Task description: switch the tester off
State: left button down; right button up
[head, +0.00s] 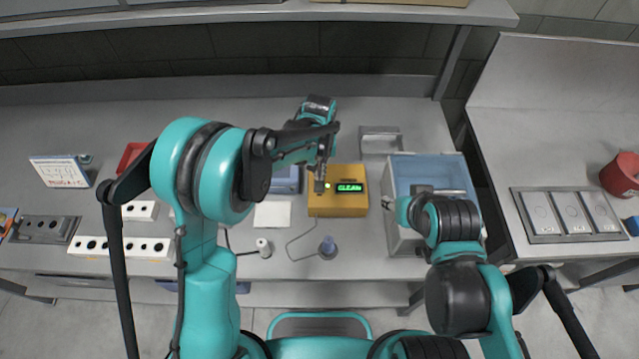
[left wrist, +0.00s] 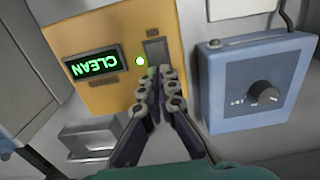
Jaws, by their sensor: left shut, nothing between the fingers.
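The tester is a yellow box (head: 335,208) on the bench, with a display reading "CLEAN" in green (head: 350,187). In the left wrist view the tester (left wrist: 100,25) shows a lit green lamp (left wrist: 140,61) and a grey switch (left wrist: 156,48) beside it. My left gripper (head: 320,188) is shut and empty, over the tester's left part. In the left wrist view its fingertips (left wrist: 160,72) are just below the switch; I cannot tell whether they touch it. My right arm reaches over the blue-grey bin (head: 425,167); its fingers are not clear.
A blue box with a dial (left wrist: 255,90) stands beside the tester. A grey metal holder (head: 380,140) is behind it. A cable and a small blue-topped post (head: 328,247) lie in front. White socket strips (head: 92,246) are at the left.

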pick_arm(q)
jog(key=shift+f+b, duration=0.85)
jog(key=shift+f, duration=0.2)
dwell(0.5)
jog(key=shift+r+p, duration=2.2)
jog(key=shift+r, duration=1.4)
jog(key=shift+f, duration=0.15)
